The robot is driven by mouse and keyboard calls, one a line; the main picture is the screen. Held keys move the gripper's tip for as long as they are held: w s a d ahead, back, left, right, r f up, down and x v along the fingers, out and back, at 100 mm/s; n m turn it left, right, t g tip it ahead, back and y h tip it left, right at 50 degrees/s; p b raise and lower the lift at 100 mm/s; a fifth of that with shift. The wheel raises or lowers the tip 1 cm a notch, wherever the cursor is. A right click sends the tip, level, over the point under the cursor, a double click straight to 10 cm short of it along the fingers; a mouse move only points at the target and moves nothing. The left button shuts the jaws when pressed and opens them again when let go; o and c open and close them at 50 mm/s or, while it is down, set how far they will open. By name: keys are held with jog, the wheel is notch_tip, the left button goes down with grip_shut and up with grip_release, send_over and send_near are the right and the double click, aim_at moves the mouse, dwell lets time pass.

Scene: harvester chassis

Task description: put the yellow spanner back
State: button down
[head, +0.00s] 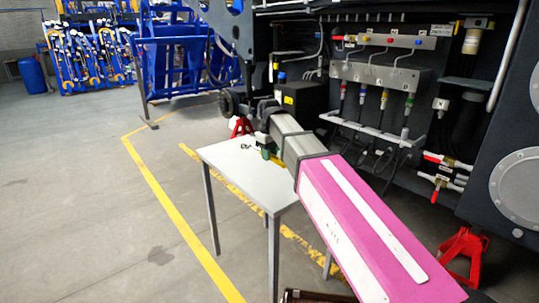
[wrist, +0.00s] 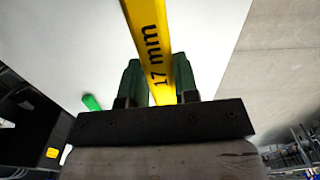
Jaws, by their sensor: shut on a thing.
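The yellow spanner (wrist: 152,45), marked "17 mm", runs up out of the top of the wrist view. My gripper (wrist: 152,85) is shut on it, with a green finger on each side. In the head view my gripper (head: 268,153) is over the far part of the small grey-white table (head: 230,165).
A small green object (wrist: 92,102) shows left of my gripper. A small dark item (head: 246,146) lies on the table. The dark harvester chassis (head: 300,60) with hoses stands behind and right. A red stand (head: 465,252) is at lower right. Open floor (head: 90,190) lies left.

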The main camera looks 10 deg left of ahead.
aim_at(270, 179)
jog(key=shift+r, duration=0.15)
jog(key=shift+f, duration=4)
jog(key=c, duration=0.8)
grip_release()
notch_tip(270, 179, up, 11)
jog(key=shift+f, duration=0.1)
